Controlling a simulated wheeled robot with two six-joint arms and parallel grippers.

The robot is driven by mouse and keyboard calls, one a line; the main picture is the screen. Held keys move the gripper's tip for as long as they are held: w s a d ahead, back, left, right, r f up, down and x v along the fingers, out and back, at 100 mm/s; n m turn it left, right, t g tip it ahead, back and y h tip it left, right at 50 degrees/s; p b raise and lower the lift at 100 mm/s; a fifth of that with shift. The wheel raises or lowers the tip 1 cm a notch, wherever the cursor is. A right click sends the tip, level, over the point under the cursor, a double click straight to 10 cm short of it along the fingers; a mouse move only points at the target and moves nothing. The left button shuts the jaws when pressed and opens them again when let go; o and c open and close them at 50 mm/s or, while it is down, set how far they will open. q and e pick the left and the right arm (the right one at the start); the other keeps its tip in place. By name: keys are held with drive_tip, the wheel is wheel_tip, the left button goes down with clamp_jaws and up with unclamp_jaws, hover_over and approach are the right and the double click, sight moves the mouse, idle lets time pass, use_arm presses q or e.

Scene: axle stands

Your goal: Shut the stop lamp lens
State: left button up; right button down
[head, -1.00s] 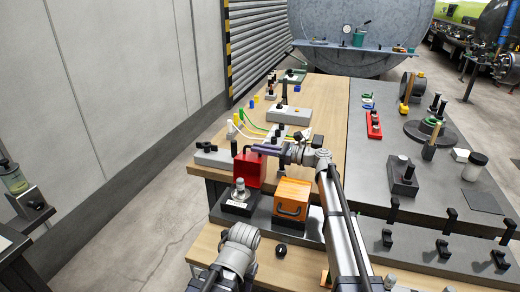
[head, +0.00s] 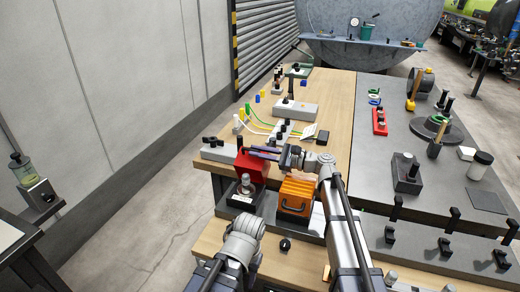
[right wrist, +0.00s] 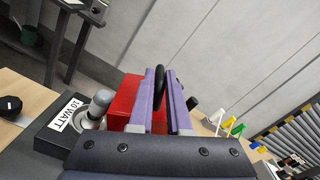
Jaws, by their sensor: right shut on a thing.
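The stop lamp lens (head: 250,168) is a red box-like cover, standing raised behind the black lamp base (head: 240,198) with its bare bulb (head: 245,182). The base and its "10 WATT" label (right wrist: 67,113) also show in the right wrist view. My right gripper (head: 262,151) is at the upper part of the red lens. In the right wrist view its purple fingers (right wrist: 161,88) are closed around a black loop handle (right wrist: 160,72) beside the red lens (right wrist: 122,98). The fingers hide part of the lens. My left arm shows low in the head view, but its gripper does not.
An orange box with a handle (head: 295,196) stands just right of the lamp base, below my right forearm. A black knob (head: 285,244) sits on the front wooden strip.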

drive_tip(key=shift+s+a+f, duration=0.1)
drive_tip(key=shift+s, duration=0.15)
idle(0.3)
drive_tip(key=c, duration=0.9)
unclamp_jaws()
drive_tip(key=shift+v, duration=3.95)
